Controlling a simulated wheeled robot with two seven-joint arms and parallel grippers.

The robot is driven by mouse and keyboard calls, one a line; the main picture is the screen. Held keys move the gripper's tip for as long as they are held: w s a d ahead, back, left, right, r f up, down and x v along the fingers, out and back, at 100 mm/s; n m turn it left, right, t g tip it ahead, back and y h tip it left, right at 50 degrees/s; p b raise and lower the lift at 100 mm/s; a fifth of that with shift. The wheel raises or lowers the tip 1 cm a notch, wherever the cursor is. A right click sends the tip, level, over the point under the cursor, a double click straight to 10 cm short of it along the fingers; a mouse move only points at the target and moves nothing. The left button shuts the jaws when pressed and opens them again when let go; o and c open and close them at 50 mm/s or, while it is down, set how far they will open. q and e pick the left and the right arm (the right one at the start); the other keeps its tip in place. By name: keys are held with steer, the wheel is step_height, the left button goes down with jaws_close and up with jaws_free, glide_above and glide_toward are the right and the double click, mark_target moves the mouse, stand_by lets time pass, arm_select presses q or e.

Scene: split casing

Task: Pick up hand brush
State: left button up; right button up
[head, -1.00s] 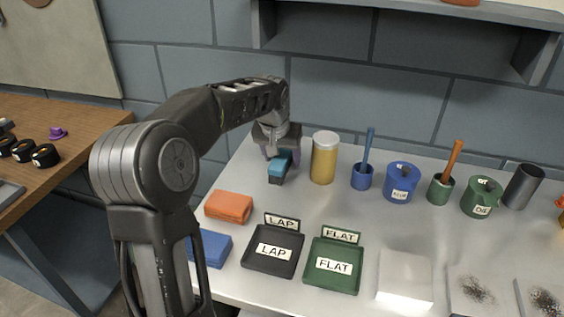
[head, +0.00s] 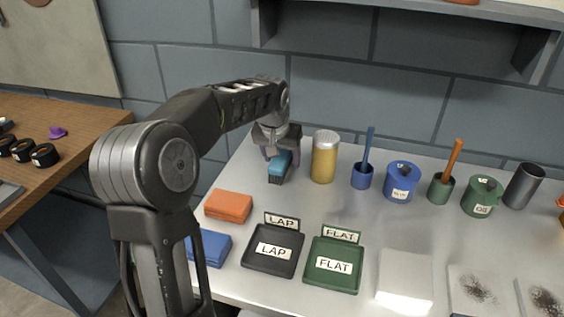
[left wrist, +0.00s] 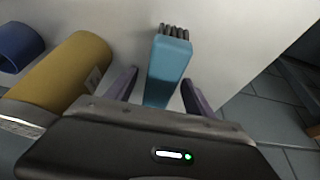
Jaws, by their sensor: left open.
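The hand brush has a teal handle block and dark bristles. In the head view the hand brush (head: 280,166) is at the back left of the table, below my left gripper (head: 280,152). In the left wrist view the brush (left wrist: 169,66) lies between the two purple fingers of my left gripper (left wrist: 158,88). A gap shows on each side, so the jaws are open around the brush without visible contact. The gripper palm hides the near end of the brush. My right gripper is not in view.
A yellow canister (head: 324,158) stands close to the right of the brush. Orange cloths (head: 229,206), blue cloths (head: 210,248), a black LAP tray (head: 262,262) and a green FLAT tray (head: 322,280) are nearer. Blue and green pots stand farther right. The wall is behind.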

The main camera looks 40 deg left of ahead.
arm_select(q)
steer(key=shift+c, duration=0.5)
jaws_close()
